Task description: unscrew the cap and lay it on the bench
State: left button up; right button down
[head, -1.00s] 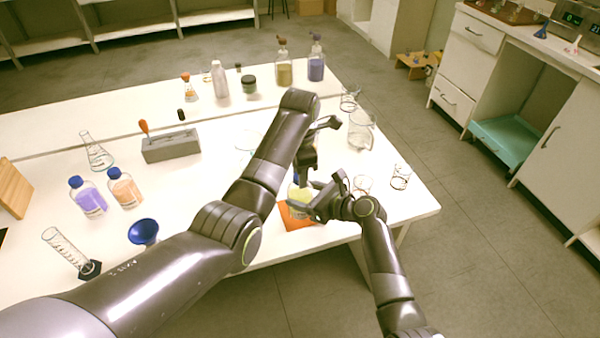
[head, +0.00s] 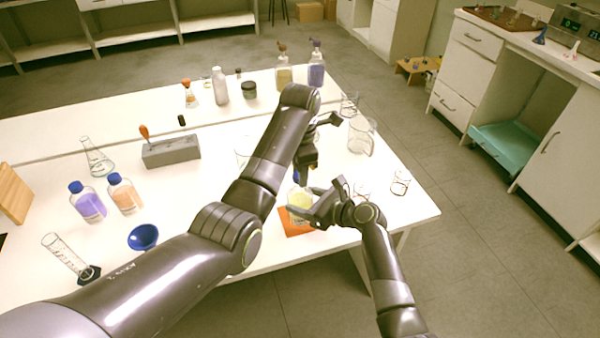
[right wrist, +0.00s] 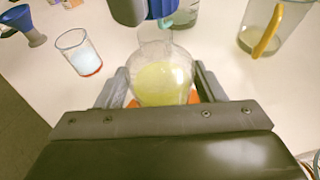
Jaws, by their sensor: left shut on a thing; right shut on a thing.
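A round clear bottle (head: 300,205) with yellow liquid stands upright over an orange mat (head: 290,226) near the bench's front right edge. My right gripper (head: 304,209) is shut around the bottle's body; the right wrist view shows its fingers on both sides of the bottle (right wrist: 160,82). My left gripper (head: 300,174) is above the neck, pointing down and shut on a blue cap (head: 296,173). In the right wrist view the cap (right wrist: 163,9) is at the top edge, above the clear neck.
Glass beakers (head: 362,134) stand behind and right of the grippers. A blue funnel (head: 143,237), two blue-capped bottles (head: 88,202) and a grey block (head: 171,150) stand to the left. The white bench (head: 215,258) has bare space between them and the mat.

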pick_arm(q)
notch_tip(320, 180, up, 3)
jog(key=shift+r, duration=0.15)
pick_arm(e)
jog(key=shift+c, duration=1.3)
grip_release()
